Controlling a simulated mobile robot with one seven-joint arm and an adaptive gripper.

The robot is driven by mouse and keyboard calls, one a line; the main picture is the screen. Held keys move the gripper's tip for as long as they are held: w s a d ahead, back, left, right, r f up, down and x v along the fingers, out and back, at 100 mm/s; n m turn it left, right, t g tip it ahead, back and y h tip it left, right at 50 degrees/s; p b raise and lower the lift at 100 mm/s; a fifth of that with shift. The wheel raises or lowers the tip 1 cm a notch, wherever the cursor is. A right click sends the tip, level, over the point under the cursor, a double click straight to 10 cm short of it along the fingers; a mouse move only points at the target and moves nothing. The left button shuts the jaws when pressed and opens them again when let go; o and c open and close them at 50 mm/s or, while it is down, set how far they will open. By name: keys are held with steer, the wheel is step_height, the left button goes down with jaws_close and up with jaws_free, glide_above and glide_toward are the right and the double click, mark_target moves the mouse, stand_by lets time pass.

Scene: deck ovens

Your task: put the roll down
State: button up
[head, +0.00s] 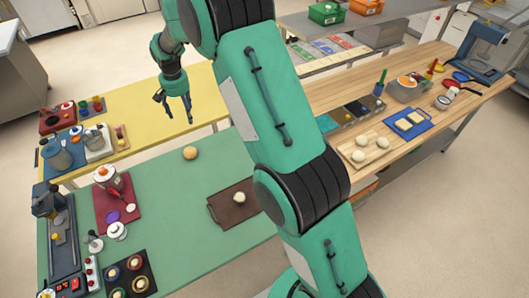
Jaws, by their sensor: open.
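A golden-brown roll (190,153) lies on the green table (165,178), close to its border with the yellow table (205,108). A paler roll (239,197) sits on a brown tray (222,208) on the green table. My gripper (175,107) is open and points down over the yellow table, above and apart from the golden-brown roll in the picture. Nothing shows between its fingers. Its exact height over the table is hard to tell.
Several pale rolls lie on a wooden board (378,157) on the wooden table at right, with a blue tray (408,124) beyond. Small appliances and a red mat (128,197) fill the green table's left side. The yellow table's middle is clear.

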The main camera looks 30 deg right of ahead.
steer(key=s+d+r+n+t, duration=0.1)
steer(key=s+d+r, duration=0.1)
steer(key=s+r, duration=1)
steer(key=s+d+r+n+t, duration=0.1)
steer(key=s+d+r, duration=0.2)
steer(key=s+r, duration=0.9)
steer(key=s+d+n+t, duration=0.1)
steer(key=s+d+t, duration=0.1)
steer(key=s, duration=2.7)
steer(key=shift+r+n+t, duration=0.25)
steer(key=shift+n+t, duration=0.05)
steer(key=shift+f, duration=0.15)
step_height(320, 180, down, 8)
steer(key=b, duration=0.8)
